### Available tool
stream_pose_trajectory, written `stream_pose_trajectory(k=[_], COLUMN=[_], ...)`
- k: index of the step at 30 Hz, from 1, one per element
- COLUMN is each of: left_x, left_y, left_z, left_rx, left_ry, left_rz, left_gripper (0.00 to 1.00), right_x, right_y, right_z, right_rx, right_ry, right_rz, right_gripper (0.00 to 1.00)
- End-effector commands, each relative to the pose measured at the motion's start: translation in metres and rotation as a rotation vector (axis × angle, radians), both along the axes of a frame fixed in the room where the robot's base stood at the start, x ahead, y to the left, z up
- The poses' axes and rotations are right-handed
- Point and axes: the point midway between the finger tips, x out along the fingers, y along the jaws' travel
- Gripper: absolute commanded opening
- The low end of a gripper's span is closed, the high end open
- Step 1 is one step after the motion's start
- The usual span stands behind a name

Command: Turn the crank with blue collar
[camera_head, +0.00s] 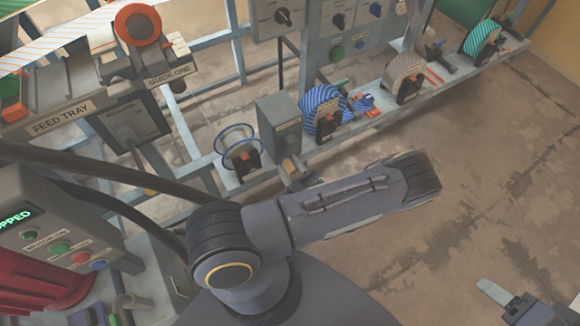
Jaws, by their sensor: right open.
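A small crank-like part with blue on it (363,103) sits on the rail beside the blue-striped roll (320,110). Another dark handle with a small blue part (437,46) stands further right, past the beige-striped roll (404,78). Both are too small to tell which has a blue collar. My right gripper (535,302) is at the bottom right, open and empty, over the floor and well away from both. My left gripper does not show. My large grey arm link crosses the middle and hides part of the near rail.
A blue handwheel (237,142) and a grey box (280,125) stand on the near end of the rail. Knob panels (350,22) rise behind it. A feed tray (62,118) and a button console (50,235) are at left. The concrete floor (480,170) at right is clear.

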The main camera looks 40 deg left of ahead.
Motion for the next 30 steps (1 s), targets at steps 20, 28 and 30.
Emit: stream_pose_trajectory(k=[20, 28, 30], left_x=[-0.018, -0.029, -0.03], left_y=[-0.046, -0.071, -0.072], left_z=[0.002, 0.001, 0.001], left_rx=[0.002, 0.002, 0.003], left_ry=[-0.003, -0.001, -0.001], left_rz=[-0.004, -0.002, 0.0], left_gripper=[0.5, 0.5, 0.5], right_x=[0.0, 0.0, 0.0], right_y=[0.0, 0.0, 0.0], right_z=[0.007, 0.009, 0.009], right_rx=[0.0, 0.0, 0.0], right_ry=[0.0, 0.0, 0.0], right_rz=[0.0, 0.0, 0.0], right_gripper=[0.63, 0.63, 0.63])
